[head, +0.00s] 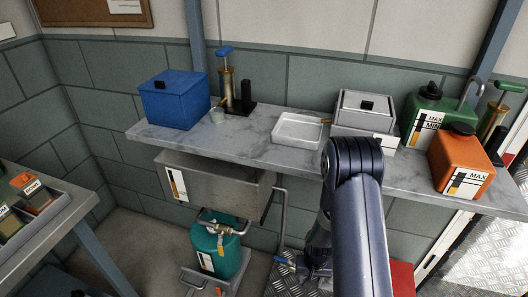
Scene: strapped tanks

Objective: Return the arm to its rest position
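My arm rises from the bottom of the head view to a bent elbow in front of the shelf. Its far part drops behind the upper link, below the shelf edge. My gripper (312,264) is low there, partly hidden by my own arm, and its fingers are too small and dark to read. A small blue-handled part (284,260) shows just left of it; I cannot tell whether they touch. I cannot see anything clearly held.
A marble shelf (250,143) carries a blue box (174,99), white tray (297,130), grey box (364,112), green canister (428,119) and orange canister (461,160). A bench (62,228) is left.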

